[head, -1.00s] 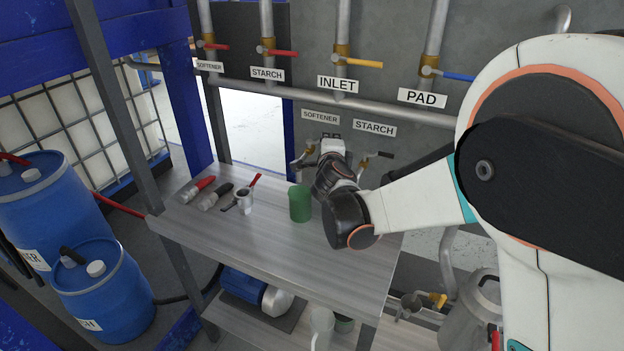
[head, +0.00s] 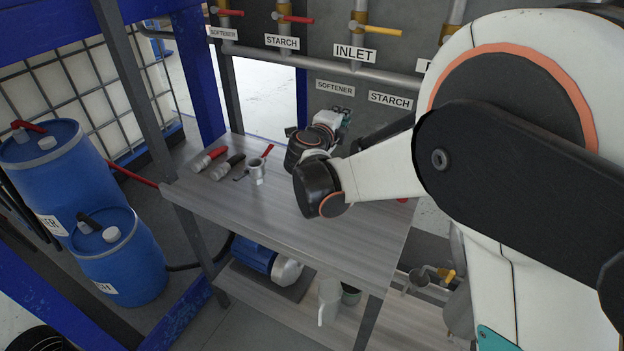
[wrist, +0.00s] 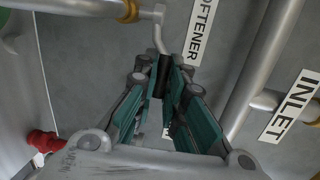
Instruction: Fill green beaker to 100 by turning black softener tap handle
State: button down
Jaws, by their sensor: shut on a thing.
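My gripper (wrist: 163,85) is shut on the black softener tap handle (wrist: 161,76), whose dark grip lies between the teal fingers in the wrist view. The bent metal stem of the handle (wrist: 158,40) runs up from the fingers beside the SOFTENER label (wrist: 201,28). In the head view my gripper (head: 345,117) is at the wall below the small SOFTENER label (head: 335,88), and my arm hides the handle. The green beaker is not clearly seen in the head view; a green patch at the wrist view's left edge may be part of it. Its fill level cannot be read.
A white jug (head: 328,302) and a blue motor (head: 252,254) are below. Pipes with coloured valve handles run above.

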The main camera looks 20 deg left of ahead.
jog(key=shift+s+m+h, duration=0.15)
jog(key=shift+m+h, duration=0.15)
jog(key=shift+h, duration=0.3)
jog(key=shift+a, duration=0.1)
jog(key=shift+s+a+m+g+h, duration=0.15)
jog(key=shift+s+m+h, duration=0.1)
jog(key=shift+m+h, duration=0.3)
jog(key=shift+s+a+m+g+h, duration=0.1)
jog(key=shift+s+m+g+h, duration=0.2)
jog(key=shift+h, duration=0.35)
jog(key=shift+w+t, duration=0.1)
jog(key=shift+t, duration=0.15)
dwell(0.6)
